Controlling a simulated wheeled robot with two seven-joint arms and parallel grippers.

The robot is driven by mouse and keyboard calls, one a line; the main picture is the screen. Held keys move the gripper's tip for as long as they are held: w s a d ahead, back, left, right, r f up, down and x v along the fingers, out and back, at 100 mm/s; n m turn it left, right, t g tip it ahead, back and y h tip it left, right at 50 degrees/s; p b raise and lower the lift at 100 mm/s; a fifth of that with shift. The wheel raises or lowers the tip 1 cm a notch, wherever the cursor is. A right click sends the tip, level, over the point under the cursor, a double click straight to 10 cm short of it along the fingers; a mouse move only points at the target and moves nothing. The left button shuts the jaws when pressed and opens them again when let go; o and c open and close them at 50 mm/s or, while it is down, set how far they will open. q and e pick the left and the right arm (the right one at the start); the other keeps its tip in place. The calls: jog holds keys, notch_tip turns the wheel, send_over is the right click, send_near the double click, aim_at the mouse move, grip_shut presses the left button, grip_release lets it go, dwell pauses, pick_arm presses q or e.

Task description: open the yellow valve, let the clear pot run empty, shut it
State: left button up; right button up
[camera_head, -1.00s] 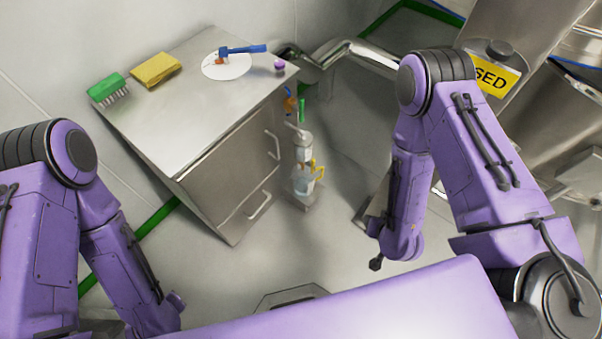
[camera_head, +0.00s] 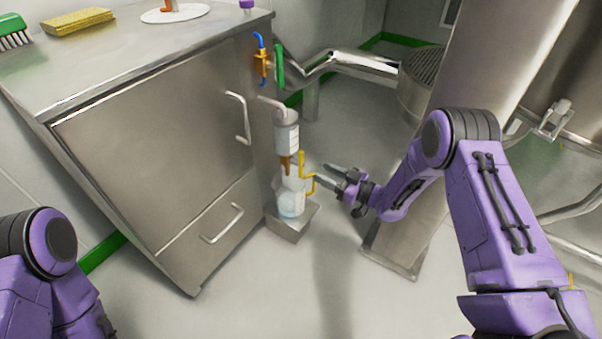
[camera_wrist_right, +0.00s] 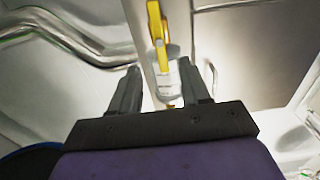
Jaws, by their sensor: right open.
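The yellow valve (camera_head: 303,168) has a bent yellow lever and sits at the cabinet's right side. A clear, labelled pot (camera_head: 287,138) is above it, with a brass-coloured fitting below. Under that, a clear vessel (camera_head: 291,203) holds pale blue liquid. My right gripper (camera_head: 322,174) is open and empty, just right of the yellow lever, fingers pointing at it. In the right wrist view the yellow lever (camera_wrist_right: 157,28) lies ahead, between the lines of the open fingers (camera_wrist_right: 160,85); contact is not visible. My left gripper is out of view.
The steel cabinet (camera_head: 165,150) stands left of the valve. A green-handled valve (camera_head: 279,66) is above the pot. The lower vessel stands on a small metal ledge (camera_head: 288,234). A thick steel column (camera_head: 478,70) is to the right. The floor in front is clear.

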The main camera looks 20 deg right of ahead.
aim_at(303, 163)
jog(key=b+x, duration=0.2)
jog(key=x, duration=0.6)
jog(key=shift+w+a, duration=0.15)
jog(key=shift+a, duration=0.05)
jog(key=shift+w+a, duration=0.2)
jog(key=shift+w, duration=0.1)
grip_shut()
